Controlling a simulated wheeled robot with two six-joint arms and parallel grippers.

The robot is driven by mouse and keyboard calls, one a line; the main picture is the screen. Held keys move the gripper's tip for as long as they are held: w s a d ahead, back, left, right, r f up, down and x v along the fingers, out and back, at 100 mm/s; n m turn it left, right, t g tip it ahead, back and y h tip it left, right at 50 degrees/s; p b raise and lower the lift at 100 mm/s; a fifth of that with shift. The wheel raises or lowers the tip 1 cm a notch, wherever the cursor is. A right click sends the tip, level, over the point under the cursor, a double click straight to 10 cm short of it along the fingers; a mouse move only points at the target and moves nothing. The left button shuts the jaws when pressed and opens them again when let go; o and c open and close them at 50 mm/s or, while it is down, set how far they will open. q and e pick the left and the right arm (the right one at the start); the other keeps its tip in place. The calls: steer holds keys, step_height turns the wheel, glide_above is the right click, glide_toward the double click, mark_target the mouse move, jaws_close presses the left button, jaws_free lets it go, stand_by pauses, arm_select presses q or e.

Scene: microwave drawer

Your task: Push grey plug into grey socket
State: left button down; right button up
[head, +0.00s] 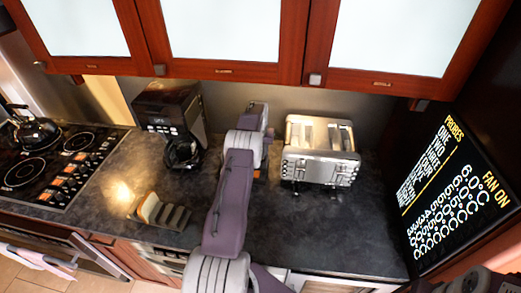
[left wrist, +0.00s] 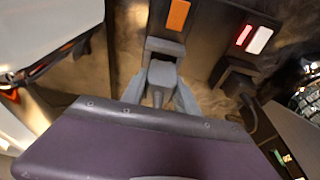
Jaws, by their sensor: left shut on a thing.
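In the left wrist view, a grey plug (left wrist: 161,74) sits between the fingers of my left gripper (left wrist: 160,92), which is shut on it. The plug's far end meets a grey block, apparently the grey socket (left wrist: 165,46), below an orange label on the wall. The plug and block look in line, but I cannot tell how deep the plug sits. In the head view, my left arm reaches over the counter to the back wall, between the coffee maker and the toaster, and hides the plug, socket and left gripper. My right gripper is not visible.
A coffee maker (head: 172,115) stands left of my arm and a silver toaster (head: 320,150) right of it. In the left wrist view, a dark plug with a cable (left wrist: 240,82) sits right of the grey one. A slotted rack (head: 160,213) lies near the counter's front.

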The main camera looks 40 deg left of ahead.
arm_select(q)
steer(key=shift+s+b+x, duration=0.15)
steer(key=shift+b+x, duration=0.4)
steer(key=shift+x, duration=0.15)
steer(key=shift+s+b+x, duration=0.15)
steer(key=shift+b+x, duration=0.4)
steer(key=shift+x, duration=0.15)
stand_by(0.4)
steer(key=c, duration=0.9)
jaws_free()
steer(key=shift+d, duration=0.15)
steer(key=shift+o, duration=0.2)
steer(key=b+v, duration=0.2)
steer(key=v, duration=0.7)
